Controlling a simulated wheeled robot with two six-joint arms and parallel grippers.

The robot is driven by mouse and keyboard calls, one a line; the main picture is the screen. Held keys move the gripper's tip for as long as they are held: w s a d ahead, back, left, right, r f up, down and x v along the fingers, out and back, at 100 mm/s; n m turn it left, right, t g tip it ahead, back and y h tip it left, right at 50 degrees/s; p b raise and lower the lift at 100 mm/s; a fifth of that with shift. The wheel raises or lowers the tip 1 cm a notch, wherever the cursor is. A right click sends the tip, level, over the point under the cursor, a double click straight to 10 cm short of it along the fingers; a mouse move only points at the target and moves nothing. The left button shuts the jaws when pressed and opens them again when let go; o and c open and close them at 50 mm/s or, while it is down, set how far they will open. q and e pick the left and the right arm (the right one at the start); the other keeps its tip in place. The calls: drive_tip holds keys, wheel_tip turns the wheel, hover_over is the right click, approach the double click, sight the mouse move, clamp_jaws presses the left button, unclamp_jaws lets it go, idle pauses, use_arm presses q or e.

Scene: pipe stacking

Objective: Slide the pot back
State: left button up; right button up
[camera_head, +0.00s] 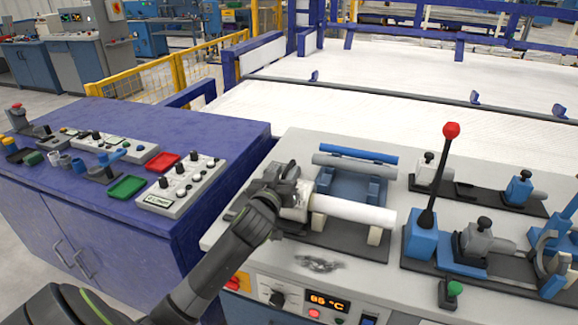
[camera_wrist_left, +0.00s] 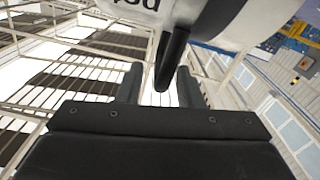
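My left gripper (camera_head: 283,186) is at the left end of a white cylinder (camera_head: 352,211) on the light-grey machine top. A pale rounded body beside the gripper, perhaps the pot, is partly hidden by my wrist. In the left wrist view, a white rounded body with dark lettering, apparently the pot (camera_wrist_left: 215,18), fills the top. A dark handle (camera_wrist_left: 173,52) hangs from it towards the gap between my fingers (camera_wrist_left: 160,88). The fingers stand apart, with light showing between them and the handle. My right gripper is not in view.
A blue rod (camera_head: 358,154) and a grey rod (camera_head: 350,167) lie in the rack behind the white cylinder. A red-knobbed lever (camera_head: 451,131) and clamps stand to the right. A purple cabinet (camera_head: 215,135) with control boxes is on the left. A lit display (camera_head: 326,301) is in front.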

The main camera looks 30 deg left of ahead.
use_arm(q)
drive_tip(key=shift+x, duration=1.65)
drive_tip(key=shift+c, duration=0.2)
clamp_jaws()
